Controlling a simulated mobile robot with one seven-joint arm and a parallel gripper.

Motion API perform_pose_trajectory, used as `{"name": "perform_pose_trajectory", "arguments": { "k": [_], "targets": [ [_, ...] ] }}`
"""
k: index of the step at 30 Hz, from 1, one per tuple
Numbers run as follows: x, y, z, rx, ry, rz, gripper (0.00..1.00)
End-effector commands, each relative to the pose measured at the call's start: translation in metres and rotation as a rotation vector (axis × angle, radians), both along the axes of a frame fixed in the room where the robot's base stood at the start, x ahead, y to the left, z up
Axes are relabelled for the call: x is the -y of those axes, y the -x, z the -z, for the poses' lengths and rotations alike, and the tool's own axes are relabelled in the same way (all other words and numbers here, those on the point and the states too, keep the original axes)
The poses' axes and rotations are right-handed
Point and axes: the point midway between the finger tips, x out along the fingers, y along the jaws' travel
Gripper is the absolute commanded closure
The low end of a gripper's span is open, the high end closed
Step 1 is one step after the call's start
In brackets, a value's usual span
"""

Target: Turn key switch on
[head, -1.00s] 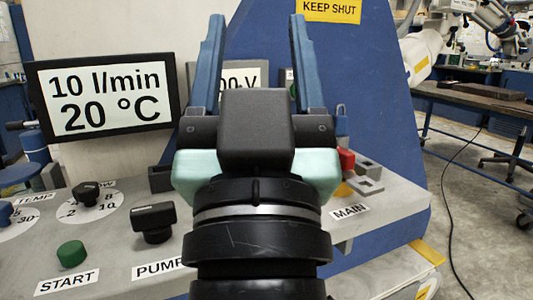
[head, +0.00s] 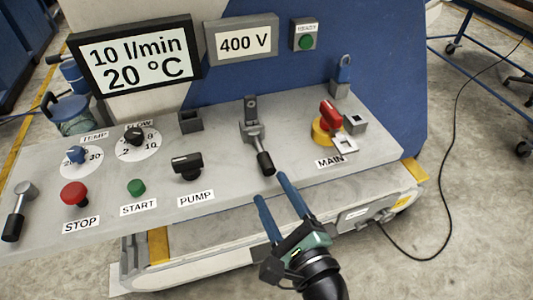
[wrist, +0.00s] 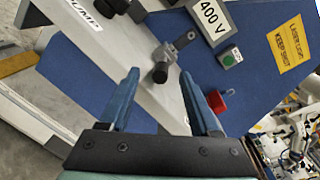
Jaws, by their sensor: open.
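No part carries a readable key-switch label. A red switch handle (head: 330,113) on a yellow round base stands above the MAIN label (head: 330,161); it also shows in the wrist view (wrist: 221,100). A black rotary switch (head: 187,165) stands above the PUMP label. A lever with a black grip (head: 264,162) lies between them; its grip end (wrist: 160,73) appears between my fingertips in the wrist view, farther off. My gripper (head: 271,187) is open and empty at the panel's front edge, below the lever.
The sloped grey panel (head: 222,183) also carries a green START button (head: 136,187), a red STOP button (head: 74,194), dials and another lever (head: 18,211). A 400 V display (head: 242,42) stands behind. A black cable (head: 457,130) lies on the right floor.

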Motion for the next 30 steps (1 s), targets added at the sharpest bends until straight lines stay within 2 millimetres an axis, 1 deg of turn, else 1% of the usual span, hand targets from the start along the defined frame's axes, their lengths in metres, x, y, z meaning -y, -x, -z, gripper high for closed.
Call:
{"name": "perform_pose_trajectory", "arguments": {
  "k": [1,3,4,7,11,14,24,27,30],
  "targets": [
    [0.008,0.01,0.011,-0.046,-0.158,0.029,0.37],
    [0.015,0.02,0.018,-0.088,-0.337,0.057,0.37],
    [0.018,0.023,0.019,-0.1,-0.398,0.068,0.37],
    [0.025,0.03,0.023,-0.126,-0.531,0.089,0.37],
    [0.025,0.026,0.024,-0.132,-0.581,0.094,0.37],
    [0.021,0.013,0.022,-0.13,-0.576,0.091,0.37],
    [-0.002,-0.054,0.022,-0.13,-0.571,0.089,0.37],
    [-0.007,-0.07,0.022,-0.129,-0.571,0.09,0.37],
    [-0.011,-0.081,0.023,-0.13,-0.571,0.091,0.37]
  ]
}}
